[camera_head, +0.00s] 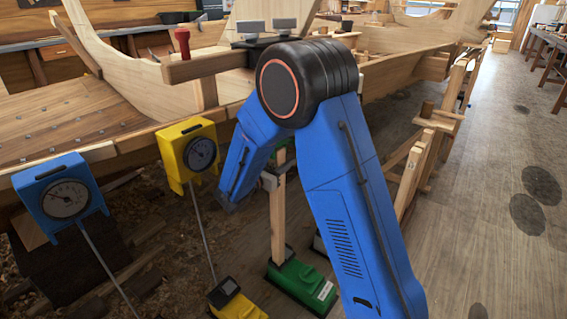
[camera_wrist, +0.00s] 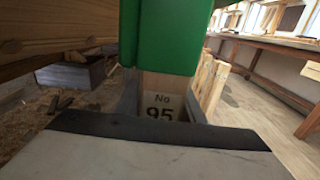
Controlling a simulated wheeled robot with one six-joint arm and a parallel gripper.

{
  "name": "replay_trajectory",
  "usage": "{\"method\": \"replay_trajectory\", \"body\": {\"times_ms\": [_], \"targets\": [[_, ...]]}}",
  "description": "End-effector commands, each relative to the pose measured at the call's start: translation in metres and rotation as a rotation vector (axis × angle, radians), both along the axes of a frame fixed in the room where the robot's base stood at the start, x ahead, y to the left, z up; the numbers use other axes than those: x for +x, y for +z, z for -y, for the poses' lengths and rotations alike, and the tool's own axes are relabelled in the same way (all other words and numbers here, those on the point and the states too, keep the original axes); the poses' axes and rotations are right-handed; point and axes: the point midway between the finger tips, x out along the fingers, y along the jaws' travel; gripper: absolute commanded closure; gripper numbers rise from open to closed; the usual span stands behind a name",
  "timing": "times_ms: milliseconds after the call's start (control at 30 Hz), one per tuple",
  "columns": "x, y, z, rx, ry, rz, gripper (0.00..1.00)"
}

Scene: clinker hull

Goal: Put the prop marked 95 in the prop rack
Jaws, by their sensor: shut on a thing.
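The prop marked 95 is a pale wooden post (camera_head: 278,225) with a green block at its upper end. In the wrist view its label reads "No 95" (camera_wrist: 161,108), just under the green block (camera_wrist: 172,35). My gripper (camera_head: 270,181) is shut around the post just below that block; it also shows in the wrist view (camera_wrist: 160,112). A green foot (camera_head: 302,284) with a white label is at the post's lower end. I cannot tell whether the foot bears on the floor. My arm hides part of the prop. I cannot identify the prop rack for certain.
A blue dial gauge (camera_head: 66,199) and a yellow dial gauge (camera_head: 198,152) stand on thin rods to the left, close to the hull (camera_head: 125,120). Wooden trestles (camera_head: 425,160) stand right of my arm. Open floor (camera_head: 480,230) lies at the right.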

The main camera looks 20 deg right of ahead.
Motion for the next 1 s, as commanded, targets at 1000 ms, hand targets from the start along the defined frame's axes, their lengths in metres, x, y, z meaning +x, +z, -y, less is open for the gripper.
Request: {"method": "replay_trajectory", "body": {"times_ms": [1000], "targets": [[-0.013,0.005,0.010,0.000,0.000,0.001,1.00]]}}
